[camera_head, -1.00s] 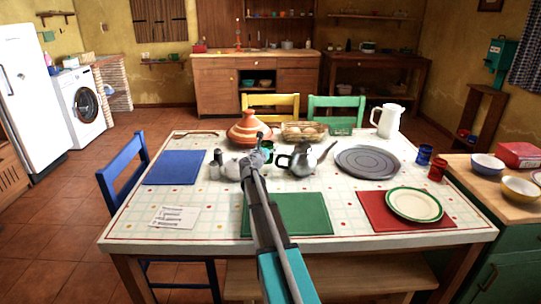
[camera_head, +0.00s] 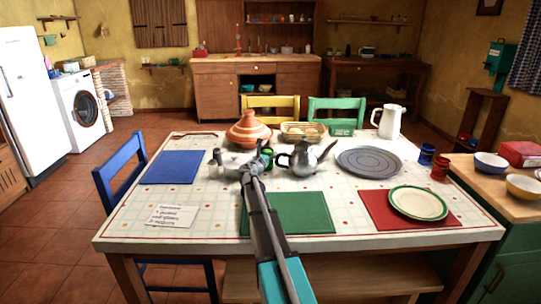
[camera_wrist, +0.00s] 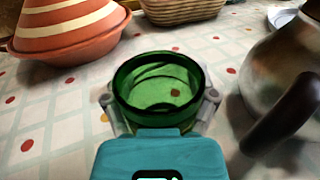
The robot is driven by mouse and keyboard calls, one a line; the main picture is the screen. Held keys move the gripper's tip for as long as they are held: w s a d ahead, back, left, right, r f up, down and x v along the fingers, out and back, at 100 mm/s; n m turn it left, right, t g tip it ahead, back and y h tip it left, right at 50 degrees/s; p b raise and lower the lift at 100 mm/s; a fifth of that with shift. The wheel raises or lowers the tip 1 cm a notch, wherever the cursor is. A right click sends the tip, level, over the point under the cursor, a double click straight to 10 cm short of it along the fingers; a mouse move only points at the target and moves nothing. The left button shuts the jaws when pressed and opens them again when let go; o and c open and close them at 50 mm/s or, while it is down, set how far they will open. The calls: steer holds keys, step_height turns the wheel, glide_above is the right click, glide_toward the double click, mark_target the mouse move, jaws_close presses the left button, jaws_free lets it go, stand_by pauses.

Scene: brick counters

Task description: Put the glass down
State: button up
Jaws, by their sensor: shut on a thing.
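A green glass (camera_wrist: 160,88) is between the fingers of my gripper (camera_wrist: 158,102) in the wrist view, its open rim facing up. In the head view the glass (camera_head: 267,157) shows just beyond my gripper (camera_head: 255,163), partly hidden by it. My gripper is shut on the glass over the patterned tabletop (camera_head: 330,180). The glass is upright or nearly so. Its base is hidden, so I cannot tell whether it touches the table.
A grey teapot (camera_head: 304,160) with a dark handle (camera_wrist: 285,112) stands close on the right. An orange striped tagine (camera_head: 248,131) and an egg basket (camera_head: 303,131) stand behind. A green placemat (camera_head: 305,212) lies in front. Bare tabletop shows around the glass.

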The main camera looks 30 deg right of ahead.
steer(key=shift+f, duration=0.15)
steer(key=o, duration=1.1)
steer(key=shift+s+a+r, duration=0.1)
steer(key=shift+r, duration=0.1)
steer(key=v, duration=1.1)
steer(key=shift+s+a, duration=0.25)
steer(key=shift+a, duration=0.05)
